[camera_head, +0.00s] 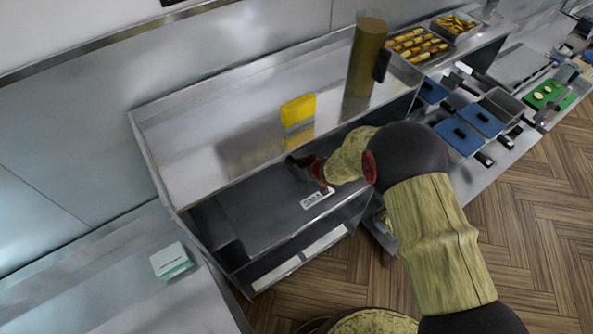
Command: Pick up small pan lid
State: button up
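A flat dark grey panel (262,209), apparently the small pan lid, lies in the recess of the steel counter below the shelf. A small white label (317,198) with dark lettering, partly readable, is on its front right part. My gripper (323,187), dark with red parts, is low over the right side of this panel, just behind the label. My arm reaches in from the right and hides part of the panel's right end. No lid handle can be made out, and I cannot tell whether the fingers touch anything.
A raised steel shelf (215,165) overhangs behind my gripper, bearing a yellow box (297,112) and a tall brownish cylinder (367,55). Blue lids with dark handles (482,118) lie to the right. A white-green box (171,261) stands on the left counter.

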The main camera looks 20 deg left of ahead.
grip_shut()
dwell(0.8)
jog(key=shift+w+r, duration=0.1)
